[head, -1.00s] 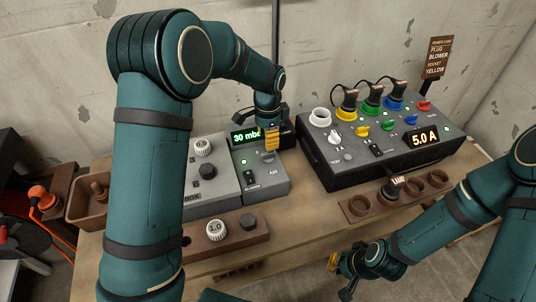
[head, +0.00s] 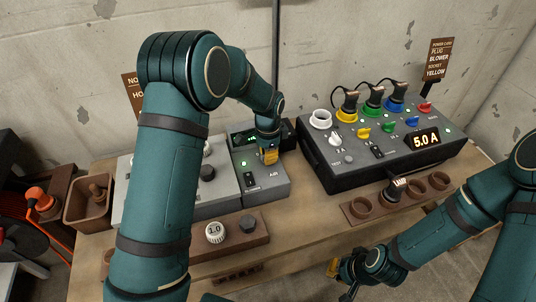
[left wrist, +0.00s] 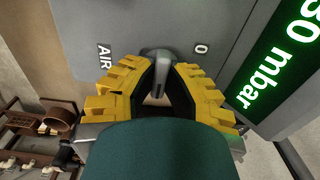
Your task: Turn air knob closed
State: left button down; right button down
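The air knob (left wrist: 162,68) is a grey knob with a narrow raised handle on the grey AIR unit (head: 274,188). In the left wrist view the AIR label is left of it and a 0 mark right of it. My left gripper (head: 268,155) is at the knob; its yellow fingertips (left wrist: 164,66) stand on either side of the handle. I cannot tell whether they touch it. In the head view the gripper hides the knob. The green display (left wrist: 283,55) reads mbar, its first digits partly cut off. My right gripper (head: 342,278) is low in front of the bench, away from the knob.
Right of the AIR unit stands a dark box (head: 335,172) with coloured plugs, knobs and a 5.0 A display. A wooden socket strip (head: 350,213) lies in front of it. A wooden block (head: 230,235) with two knobs is near the bench's front edge. A brown bin (head: 90,200) stands left.

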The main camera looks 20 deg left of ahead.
pick_arm(q)
jog(key=shift+n, duration=0.3)
jog(key=n+p, duration=0.1)
jog(key=n, duration=0.3)
jog(key=n+p, duration=0.1)
jog(key=n, duration=0.4)
jog(key=n+p, duration=0.1)
jog(key=n, duration=0.3)
jog(key=shift+n+p, duration=0.45)
jog(key=shift+n, duration=1.65)
jog(key=c, duration=1)
grip_release()
